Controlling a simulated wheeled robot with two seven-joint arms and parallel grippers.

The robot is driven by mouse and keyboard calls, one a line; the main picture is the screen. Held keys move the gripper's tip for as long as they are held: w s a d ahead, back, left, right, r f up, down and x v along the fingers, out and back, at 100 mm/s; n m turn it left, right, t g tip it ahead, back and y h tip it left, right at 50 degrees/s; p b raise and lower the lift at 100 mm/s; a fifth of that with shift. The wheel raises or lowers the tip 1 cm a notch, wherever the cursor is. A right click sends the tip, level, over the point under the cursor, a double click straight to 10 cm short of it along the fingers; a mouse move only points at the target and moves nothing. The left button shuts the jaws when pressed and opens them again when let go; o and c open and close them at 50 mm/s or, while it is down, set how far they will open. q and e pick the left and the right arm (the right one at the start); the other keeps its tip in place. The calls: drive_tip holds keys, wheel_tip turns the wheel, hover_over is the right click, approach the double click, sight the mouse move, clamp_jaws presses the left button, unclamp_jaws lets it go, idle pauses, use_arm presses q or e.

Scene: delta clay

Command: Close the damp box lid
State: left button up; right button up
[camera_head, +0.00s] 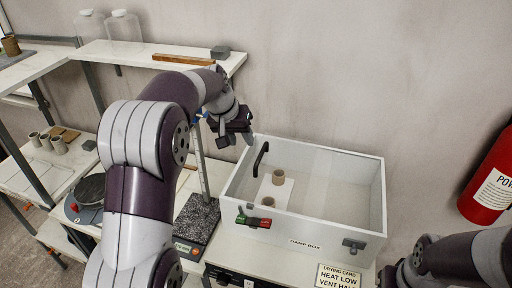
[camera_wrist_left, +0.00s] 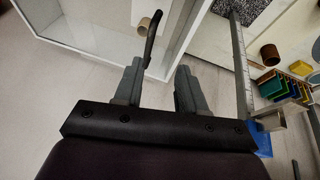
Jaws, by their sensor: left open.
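The damp box (camera_head: 300,243) is a pale box with a clear-looking top area, labelled on its front wall. A black bar handle (camera_head: 260,160) shows at its left side; in the left wrist view the handle (camera_wrist_left: 152,38) is beside a clear panel edge. I cannot clearly tell the lid's outline or angle. My left gripper (camera_head: 235,141) is above and left of the box's back left corner. In the left wrist view its fingers (camera_wrist_left: 158,84) are apart, with nothing between them and the handle ahead of the left finger.
Small clay cylinders (camera_head: 306,177) stand inside the box. A shelf (camera_head: 130,52) is behind left; a red extinguisher (camera_head: 490,180) is at right.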

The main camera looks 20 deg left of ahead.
sight(260, 155)
use_arm(q)
drive_tip(key=shift+m, duration=0.3)
drive_tip(key=p+x, duration=0.1)
drive_tip(key=x, duration=0.2)
drive_tip(key=w+d+p+x, duration=0.1)
drive_tip(key=x, duration=0.3)
drive_tip(key=r+p+x, duration=0.1)
drive_tip(key=x, duration=0.3)
drive_tip(key=shift+w+d+p, duration=0.25)
drive_tip(key=shift+w+p, duration=0.05)
drive_tip(key=shift+w, duration=0.1)
drive_tip(key=shift+f, duration=0.1)
clamp_jaws()
